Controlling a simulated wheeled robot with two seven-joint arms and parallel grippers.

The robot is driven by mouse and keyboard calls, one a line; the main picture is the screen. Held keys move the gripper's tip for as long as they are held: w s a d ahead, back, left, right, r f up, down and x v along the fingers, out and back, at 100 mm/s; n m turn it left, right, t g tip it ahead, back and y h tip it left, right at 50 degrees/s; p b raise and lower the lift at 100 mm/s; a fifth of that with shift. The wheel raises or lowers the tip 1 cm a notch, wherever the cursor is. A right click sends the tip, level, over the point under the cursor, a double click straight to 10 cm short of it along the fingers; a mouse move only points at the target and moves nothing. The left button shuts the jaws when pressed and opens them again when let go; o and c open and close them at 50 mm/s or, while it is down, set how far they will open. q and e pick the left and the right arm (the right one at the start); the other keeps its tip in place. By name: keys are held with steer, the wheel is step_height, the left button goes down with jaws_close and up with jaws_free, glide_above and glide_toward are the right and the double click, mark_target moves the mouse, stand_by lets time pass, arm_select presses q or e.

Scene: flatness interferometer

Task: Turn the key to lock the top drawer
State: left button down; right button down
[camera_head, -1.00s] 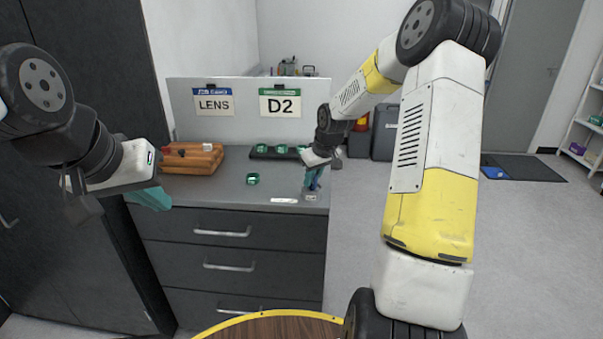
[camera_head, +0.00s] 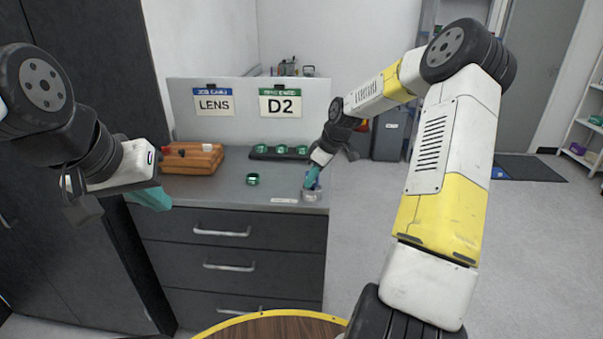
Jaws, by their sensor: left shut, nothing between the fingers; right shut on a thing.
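The top drawer (camera_head: 222,229) of the dark cabinet is closed, with its metal bar handle in front. A round metallic lock piece (camera_head: 312,196) stands at the right front corner of the cabinet top. My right gripper (camera_head: 311,182) is tilted down over it from the right. Its teal fingers are shut on the key, a small bluish piece that is mostly hidden by the fingers. I cannot see the key's angle clearly. My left gripper (camera_head: 152,198) is shut and empty, in front of the cabinet's left side, away from the lock.
On the cabinet top are a wooden block (camera_head: 190,160), a dark rack (camera_head: 278,153) with green-rimmed round pieces, a loose green ring (camera_head: 252,179) and a small white label (camera_head: 284,201). A panel with LENS and D2 signs stands behind. A round wooden table (camera_head: 275,328) is at the bottom.

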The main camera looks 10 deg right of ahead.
steer(key=n+g, duration=0.1)
steer(key=n, duration=0.2)
steer(key=shift+y, duration=0.3)
steer(key=shift+n, duration=0.3)
steer(key=shift+n+g, duration=0.5)
steer(key=shift+n, duration=0.6)
steer(key=c, duration=1.3)
jaws_free()
steer(key=shift+c, duration=0.2)
steer(key=v, duration=0.7)
steer(key=shift+d+r, duration=0.2)
steer(key=shift+r, duration=0.15)
steer(key=shift+r, duration=0.1)
